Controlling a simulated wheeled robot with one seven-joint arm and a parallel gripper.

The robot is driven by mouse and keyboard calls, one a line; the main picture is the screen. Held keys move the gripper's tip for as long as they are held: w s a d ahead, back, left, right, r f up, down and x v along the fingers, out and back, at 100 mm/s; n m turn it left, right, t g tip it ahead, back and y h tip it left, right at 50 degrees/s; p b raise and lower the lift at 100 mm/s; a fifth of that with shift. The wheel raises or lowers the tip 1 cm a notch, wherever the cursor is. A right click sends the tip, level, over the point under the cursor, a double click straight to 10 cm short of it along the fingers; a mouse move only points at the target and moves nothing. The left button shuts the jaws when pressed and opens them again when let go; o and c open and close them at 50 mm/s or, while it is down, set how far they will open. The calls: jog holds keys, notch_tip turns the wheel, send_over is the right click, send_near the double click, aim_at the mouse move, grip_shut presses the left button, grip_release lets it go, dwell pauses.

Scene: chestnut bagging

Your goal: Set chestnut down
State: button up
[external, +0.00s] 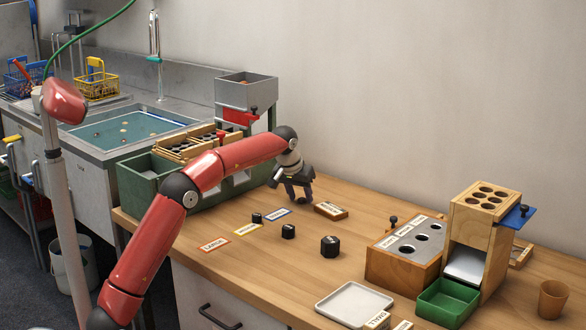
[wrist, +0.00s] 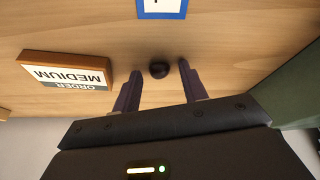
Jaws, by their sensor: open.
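A small dark round chestnut (wrist: 158,70) rests on the wooden table between the two fingertips of my gripper (wrist: 160,76) in the wrist view. The fingers are apart, with a gap on the left of the chestnut and a narrower one on the right. In the external view my gripper (external: 290,196) is low over the table, in front of the green-based machine. I cannot make out the chestnut there.
A wooden order block reading MEDIUM (wrist: 65,75) stands left of the fingers in the wrist view. A blue-bordered card (external: 278,213) lies nearby, with several black weights (external: 330,246) further forward. A wooden block with holes (external: 408,245) stands at right.

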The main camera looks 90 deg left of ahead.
jog(key=p+v, duration=0.2)
jog(key=v, duration=1)
jog(key=shift+r, duration=0.15)
jog(key=s+d+r+m+t+h, duration=0.1)
jog(key=s+d+m, duration=0.2)
jog(key=d, duration=1)
jog(key=s+d+r+m+t, duration=0.1)
jog(key=s+d+m, duration=0.15)
jog(key=d, duration=1.05)
jog(key=s+d+f+m+h, duration=0.2)
jog(key=s+d+f+m, duration=0.4)
jog(key=s+d+f, duration=1)
jog(key=s, duration=0.3)
jog(key=shift+d+t+h, duration=0.3)
jog(key=shift+d+t, duration=0.1)
jog(key=shift+s+r, duration=0.1)
